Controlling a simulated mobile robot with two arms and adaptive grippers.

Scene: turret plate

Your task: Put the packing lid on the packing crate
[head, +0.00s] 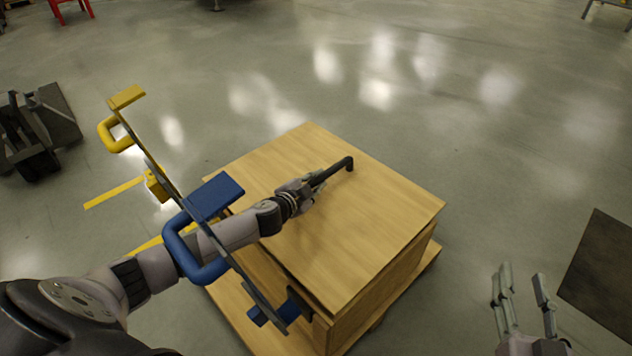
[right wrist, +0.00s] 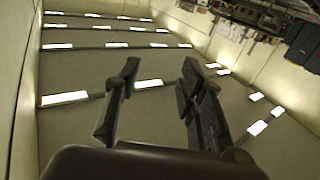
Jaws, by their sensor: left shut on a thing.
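The packing lid (head: 370,220) is a flat square wooden panel with a black bar handle (head: 347,164). It lies over the wooden packing crate (head: 375,308), whose sides show below its front edges. The lid looks near flat and roughly lined up with the crate; whether it is fully seated is hard to tell. My left gripper (head: 318,182) reaches over the lid from the left and is shut on the black handle. My right gripper (head: 522,283) is open and empty, right of the crate. Its spread fingers also show in the right wrist view (right wrist: 157,95).
A narrow frame with a yellow handle (head: 108,135) and a blue handle (head: 175,250) stands left of the crate, overlapping my left arm in view. A dark fixture (head: 35,130) stands far left. A dark plate (head: 605,275) is at the right. Floor behind the crate is clear.

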